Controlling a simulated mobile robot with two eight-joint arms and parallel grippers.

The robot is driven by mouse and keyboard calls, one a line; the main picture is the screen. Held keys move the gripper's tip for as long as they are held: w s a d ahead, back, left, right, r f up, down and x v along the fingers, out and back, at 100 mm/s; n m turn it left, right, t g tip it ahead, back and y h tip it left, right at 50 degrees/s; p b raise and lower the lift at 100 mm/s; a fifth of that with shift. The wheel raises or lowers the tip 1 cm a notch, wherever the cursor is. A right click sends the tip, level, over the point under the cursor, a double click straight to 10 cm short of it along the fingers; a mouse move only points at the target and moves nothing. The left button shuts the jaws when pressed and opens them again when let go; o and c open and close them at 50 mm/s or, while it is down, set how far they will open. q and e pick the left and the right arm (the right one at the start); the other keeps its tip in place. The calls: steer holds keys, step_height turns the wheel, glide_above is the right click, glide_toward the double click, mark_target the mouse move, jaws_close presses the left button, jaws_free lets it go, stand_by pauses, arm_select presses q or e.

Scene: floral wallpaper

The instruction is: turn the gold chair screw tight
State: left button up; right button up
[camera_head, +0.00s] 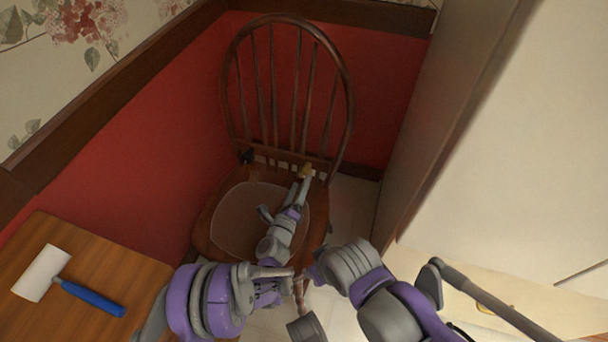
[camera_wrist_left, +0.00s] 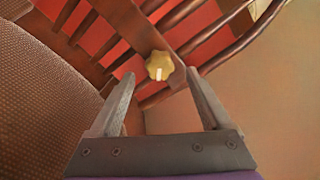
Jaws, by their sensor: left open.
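The gold screw (camera_head: 307,171) is a lobed knob at the right end of the lower back rail of the dark wooden chair (camera_head: 345,95). In the left wrist view the gold screw (camera_wrist_left: 159,66) shows a pale mark on its face. My left gripper (camera_head: 304,183) reaches over the seat toward the knob. Its two fingers (camera_wrist_left: 160,82) are apart, with the knob showing beyond and between the tips; I cannot tell if they touch it. My right arm comes in from the lower right; its gripper is hard to make out among the overlapping arm parts.
The patterned seat (camera_head: 235,220) lies below my left arm. A wooden table (camera_head: 100,265) at lower left holds a lint roller (camera_head: 42,273) with a blue handle. Red walls and a pale panel (camera_head: 520,150) close in the chair.

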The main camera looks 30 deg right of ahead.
mark_target(304, 176)
arm_select(q)
steer(key=x, duration=0.5)
steer(key=shift+w+b, duration=0.1)
steer(key=shift+b, duration=0.25)
jaws_close()
